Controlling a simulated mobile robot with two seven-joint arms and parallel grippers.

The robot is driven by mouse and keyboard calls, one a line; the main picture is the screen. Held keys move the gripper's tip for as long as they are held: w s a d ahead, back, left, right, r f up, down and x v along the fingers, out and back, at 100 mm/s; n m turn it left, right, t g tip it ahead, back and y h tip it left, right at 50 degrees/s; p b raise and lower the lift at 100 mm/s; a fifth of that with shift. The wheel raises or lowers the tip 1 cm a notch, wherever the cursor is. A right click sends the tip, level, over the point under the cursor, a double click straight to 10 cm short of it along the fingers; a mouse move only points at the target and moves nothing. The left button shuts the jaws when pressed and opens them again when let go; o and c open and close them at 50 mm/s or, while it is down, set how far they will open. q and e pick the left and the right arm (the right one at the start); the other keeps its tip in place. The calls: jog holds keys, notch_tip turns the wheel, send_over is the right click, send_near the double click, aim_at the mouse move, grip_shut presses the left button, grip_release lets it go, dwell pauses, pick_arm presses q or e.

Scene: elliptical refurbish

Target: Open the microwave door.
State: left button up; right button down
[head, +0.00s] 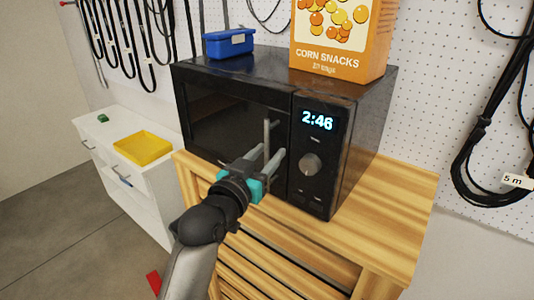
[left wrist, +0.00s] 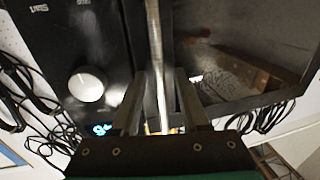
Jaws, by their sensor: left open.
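The black microwave (head: 240,110) stands on a wooden cabinet, its door (head: 222,120) shut. The door's vertical metal handle (head: 267,132) is beside the control panel; it also shows as a bar in the left wrist view (left wrist: 154,35). My left gripper (head: 271,158) is open in front of the door at the handle. In the left wrist view, my left gripper's fingers (left wrist: 160,80) lie either side of the handle, with gaps showing. The fingers partly hide the handle's lower part in the head view. My right gripper is not in view.
The control panel (head: 318,155) has a lit clock and a knob. A blue box (head: 229,43) and an orange snack box (head: 338,40) stand on the microwave. A white cabinet (head: 105,148) with a yellow tray (head: 143,147) stands left. The floor in front of it is mostly clear.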

pick_arm(q)
grip_shut()
dwell(0.3)
dwell(1.1)
